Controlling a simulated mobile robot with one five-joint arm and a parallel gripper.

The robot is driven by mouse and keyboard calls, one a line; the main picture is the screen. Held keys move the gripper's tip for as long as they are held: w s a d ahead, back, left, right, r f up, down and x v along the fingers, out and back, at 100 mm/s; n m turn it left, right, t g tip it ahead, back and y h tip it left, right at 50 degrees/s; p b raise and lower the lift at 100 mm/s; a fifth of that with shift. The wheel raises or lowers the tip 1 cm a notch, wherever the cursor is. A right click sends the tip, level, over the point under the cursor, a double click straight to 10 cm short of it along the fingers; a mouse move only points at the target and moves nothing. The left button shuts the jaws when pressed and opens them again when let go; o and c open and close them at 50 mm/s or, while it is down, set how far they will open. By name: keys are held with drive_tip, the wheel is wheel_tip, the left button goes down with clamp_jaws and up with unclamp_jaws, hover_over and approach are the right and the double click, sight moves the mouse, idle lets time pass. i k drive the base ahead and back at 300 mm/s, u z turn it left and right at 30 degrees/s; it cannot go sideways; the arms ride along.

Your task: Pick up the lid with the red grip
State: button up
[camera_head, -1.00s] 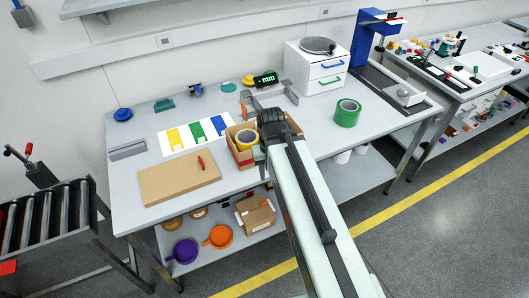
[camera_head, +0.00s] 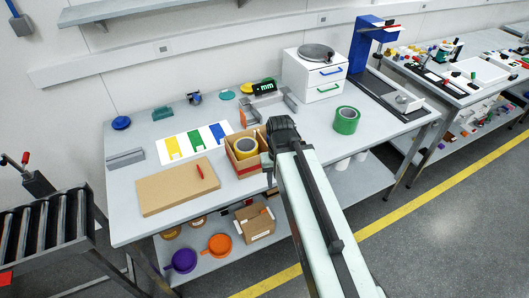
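I cannot make out for certain a lid with a red grip. A slim red piece (camera_head: 200,171) lies on a flat tan board (camera_head: 165,190) at the left front of the workbench; I cannot tell whether it is a grip. A blue round piece like a knobbed lid (camera_head: 121,123) lies at the back left. My gripper (camera_head: 280,135) is at the dark end of my arm, over the bench's front edge, just right of an open cardboard box (camera_head: 240,164). Its fingers are hidden or too dark to read, and I see nothing held.
The box holds a yellow roll (camera_head: 245,147). A green tape roll (camera_head: 347,120) stands to the right, before a white drawer unit (camera_head: 316,74). A white sheet with coloured shapes (camera_head: 193,143) lies behind the board. A roller conveyor (camera_head: 42,225) stands at the left.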

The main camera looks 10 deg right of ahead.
sight(158, 193)
drive_tip(key=u, duration=2.3)
drive_tip(key=i, duration=1.15)
drive_tip(key=z, duration=0.6)
